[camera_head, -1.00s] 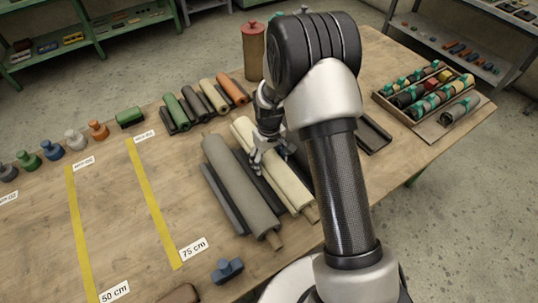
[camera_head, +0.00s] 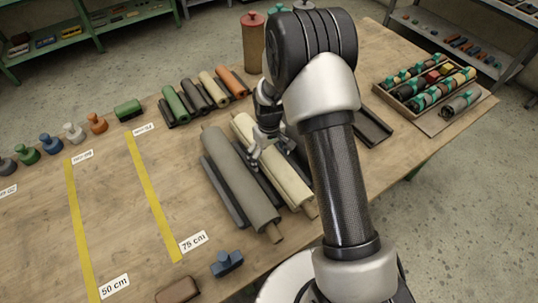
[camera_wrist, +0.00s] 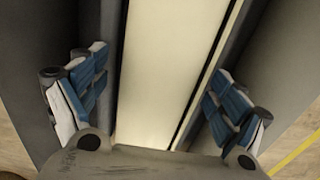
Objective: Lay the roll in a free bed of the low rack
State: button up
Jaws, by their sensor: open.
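A cream roll (camera_head: 272,160) lies lengthwise on the table, its near end toward the front edge. It also fills the middle of the wrist view (camera_wrist: 172,70). My gripper (camera_head: 265,148) is above its middle; in the wrist view its open fingers (camera_wrist: 160,105) stand on both sides of the roll, with gaps to it. Dark rails run along the cream roll. A grey roll (camera_head: 240,180) lies to its left, with a dark rail (camera_head: 223,193) on its outer side. An empty dark trough (camera_head: 371,127) lies right of my arm. My arm hides the part between.
Several smaller coloured rolls (camera_head: 205,92) lie behind. A divided tray (camera_head: 425,85) with teal-tipped items is at right. A blue weight (camera_head: 227,263) and brown block (camera_head: 178,290) are in front.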

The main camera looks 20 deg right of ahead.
dwell(0.3)
notch_tip(320, 180, up, 13)
jog(key=p, duration=0.3)
jog(key=shift+f+p, duration=0.1)
jog(key=shift+p, duration=0.25)
jog(key=s+r+m+t, duration=0.1)
jog(key=s+r, duration=0.5)
jog(key=r, duration=0.3)
jog(key=s+r+m+t, duration=0.1)
jog(key=s+r, duration=0.5)
jog(key=r, duration=0.4)
jog(key=s+r+m+t, duration=0.1)
jog(key=s+r, duration=0.3)
jog(key=s, duration=1.2)
jog(key=shift+m+t, duration=0.3)
jog(key=shift+t, duration=0.5)
jog(key=shift+w, duration=0.1)
jog(key=shift+f+b, duration=0.3)
jog(key=shift+b, duration=0.05)
